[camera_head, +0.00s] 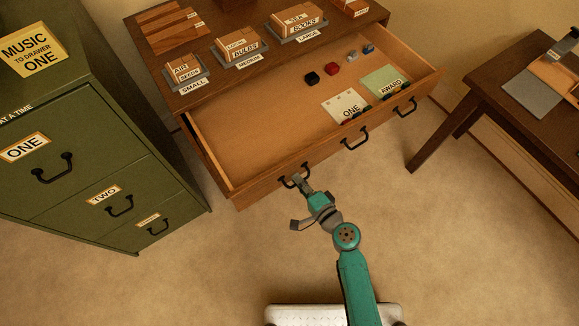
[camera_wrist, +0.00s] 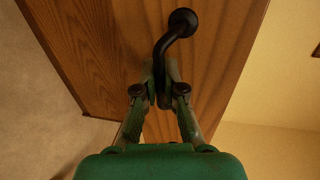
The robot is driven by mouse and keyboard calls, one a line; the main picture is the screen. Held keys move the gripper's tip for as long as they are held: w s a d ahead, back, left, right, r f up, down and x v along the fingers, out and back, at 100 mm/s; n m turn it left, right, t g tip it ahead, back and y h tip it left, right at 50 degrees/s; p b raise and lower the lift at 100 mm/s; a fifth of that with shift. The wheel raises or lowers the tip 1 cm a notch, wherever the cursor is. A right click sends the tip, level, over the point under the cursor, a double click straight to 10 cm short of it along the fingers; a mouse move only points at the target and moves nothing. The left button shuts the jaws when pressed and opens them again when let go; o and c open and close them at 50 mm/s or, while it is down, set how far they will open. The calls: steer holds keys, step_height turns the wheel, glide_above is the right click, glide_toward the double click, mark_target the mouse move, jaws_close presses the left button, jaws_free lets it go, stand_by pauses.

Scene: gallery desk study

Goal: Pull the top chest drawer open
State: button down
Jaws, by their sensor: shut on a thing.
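The chest drawer (camera_head: 245,140) stands pulled well out of the wooden chest (camera_head: 192,97), its inside showing in the head view. Its front has three dark handles. My gripper (camera_head: 301,184) is at the left handle (camera_head: 286,182), at the drawer's front. In the wrist view my gripper (camera_wrist: 162,82) has its two fingers closed on the black bar of this handle (camera_wrist: 182,24), against the wood-grained drawer front (camera_wrist: 105,50). The lower end of the handle is partly hidden between the fingers.
Inside the drawer lie a ONE card (camera_head: 346,104), an AWARD card (camera_head: 383,82) and small black, red and grey items. Labelled blocks stand on the chest top. A green cabinet (camera_head: 85,150) is at left, a dark table (camera_head: 490,80) at right. The carpet in front is clear.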

steer(key=shift+f+v, duration=0.15)
steer(key=shift+v, duration=0.5)
steer(key=shift+f+v, duration=0.1)
steer(key=shift+v, duration=0.6)
steer(key=c, duration=1.3)
jaws_free()
steer(key=shift+o, duration=0.2)
steer(key=shift+s+d, duration=0.1)
steer(key=v, duration=1.1)
steer(key=shift+s+d, duration=0.2)
steer(key=shift+s, duration=0.15)
